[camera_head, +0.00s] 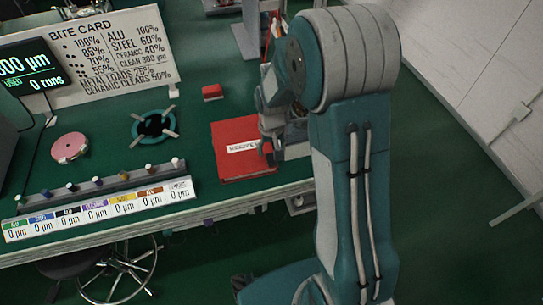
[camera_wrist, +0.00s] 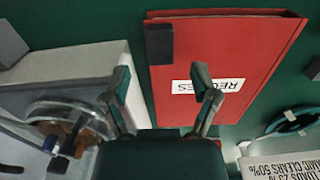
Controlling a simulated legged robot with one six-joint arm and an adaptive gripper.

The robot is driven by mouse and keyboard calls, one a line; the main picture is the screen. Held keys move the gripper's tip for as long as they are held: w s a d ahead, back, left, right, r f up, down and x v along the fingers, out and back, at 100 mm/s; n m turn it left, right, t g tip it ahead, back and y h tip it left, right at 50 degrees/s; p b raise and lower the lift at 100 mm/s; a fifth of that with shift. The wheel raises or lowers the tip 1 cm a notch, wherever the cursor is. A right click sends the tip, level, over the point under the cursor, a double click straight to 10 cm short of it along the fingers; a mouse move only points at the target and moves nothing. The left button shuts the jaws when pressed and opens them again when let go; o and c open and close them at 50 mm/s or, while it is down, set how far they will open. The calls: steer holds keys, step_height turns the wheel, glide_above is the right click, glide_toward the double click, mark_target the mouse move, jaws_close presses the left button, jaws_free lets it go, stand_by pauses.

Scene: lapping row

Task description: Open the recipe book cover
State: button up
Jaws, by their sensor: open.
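The red recipe book (camera_head: 232,158) lies shut on the green bench top near its front edge, its white label facing up. In the wrist view the book (camera_wrist: 255,60) fills the upper right, with its label upside down. A dark grey tab (camera_wrist: 159,43) shows at the book's left edge. My gripper (camera_wrist: 163,82) is open and empty, its two fingers spread on either side of that edge, below the tab in the picture. In the head view my gripper (camera_head: 270,128) is at the book's right side and hides part of it. I cannot tell if it touches the cover.
A pale box with a clear round bowl (camera_wrist: 65,115) stands left of the book in the wrist view. A small red block (camera_head: 212,92), a dark ring fixture (camera_head: 153,126), a pink disc (camera_head: 69,147) and a labelled rack (camera_head: 100,190) stand to the left. Bench between them is clear.

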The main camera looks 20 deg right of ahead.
mark_target(271, 158)
step_height(271, 158, down, 4)
steer(key=shift+a+r, duration=0.15)
steer(key=shift+r, duration=0.05)
steer(key=shift+f, duration=0.25)
jaws_close()
steer(key=shift+r, duration=0.15)
